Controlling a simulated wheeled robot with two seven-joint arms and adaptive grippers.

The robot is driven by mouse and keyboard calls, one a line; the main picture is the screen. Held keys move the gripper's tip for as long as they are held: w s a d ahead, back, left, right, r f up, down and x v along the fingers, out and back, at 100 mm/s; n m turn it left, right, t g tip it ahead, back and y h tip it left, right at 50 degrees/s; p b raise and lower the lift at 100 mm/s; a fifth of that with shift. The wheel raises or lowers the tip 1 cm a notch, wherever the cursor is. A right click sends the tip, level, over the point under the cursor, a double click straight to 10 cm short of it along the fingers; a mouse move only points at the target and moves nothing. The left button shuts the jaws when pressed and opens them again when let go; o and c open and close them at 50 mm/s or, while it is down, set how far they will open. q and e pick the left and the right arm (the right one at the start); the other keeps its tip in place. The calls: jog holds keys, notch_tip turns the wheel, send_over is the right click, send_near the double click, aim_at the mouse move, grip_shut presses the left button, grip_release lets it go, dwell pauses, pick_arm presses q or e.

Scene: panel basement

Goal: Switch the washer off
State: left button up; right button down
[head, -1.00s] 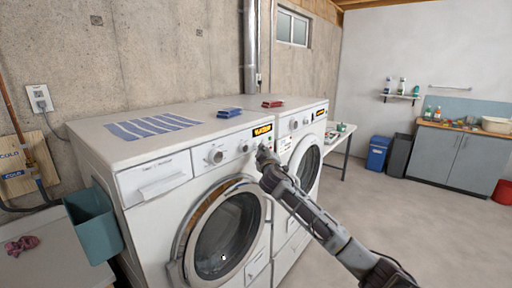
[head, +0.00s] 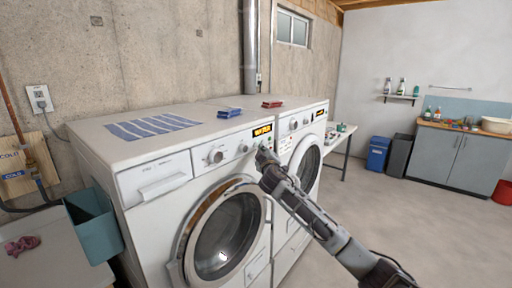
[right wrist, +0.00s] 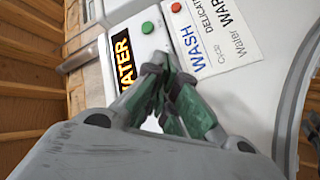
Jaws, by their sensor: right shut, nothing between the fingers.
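The washer (head: 150,232) is the nearer white front-loader in the head view, its round door closed. A knob (head: 216,156) and a black-and-yellow display (head: 262,131) sit on its upper front panel. My right gripper (head: 263,151) is shut and empty at the panel's right end, just below the display. In the right wrist view its green-padded fingertips (right wrist: 158,62) are together just below a green button (right wrist: 147,27), beside the WATER display (right wrist: 122,62). A red button (right wrist: 175,7) is by the WASH label (right wrist: 208,38). I cannot tell whether the fingertips touch the panel. My left gripper is not in view.
A second white machine (head: 308,122) stands close beside the washer on the right. A blue box (head: 229,112), a red box (head: 272,104) and a striped cloth (head: 152,126) lie on top. A teal bin (head: 93,226) is at the left side. The floor at right is open.

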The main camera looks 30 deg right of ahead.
jog(key=shift+w+a, duration=0.25)
jog(key=shift+w, duration=0.25)
dwell(1.2)
jog(key=shift+s+d, duration=0.25)
jog(key=shift+s, duration=0.3)
dwell(0.4)
jog(key=s+d, duration=0.2)
jog(key=s, duration=0.3)
jog(key=shift+s+d, duration=0.15)
jog(key=shift+s, duration=0.15)
dwell(0.4)
dwell(1.3)
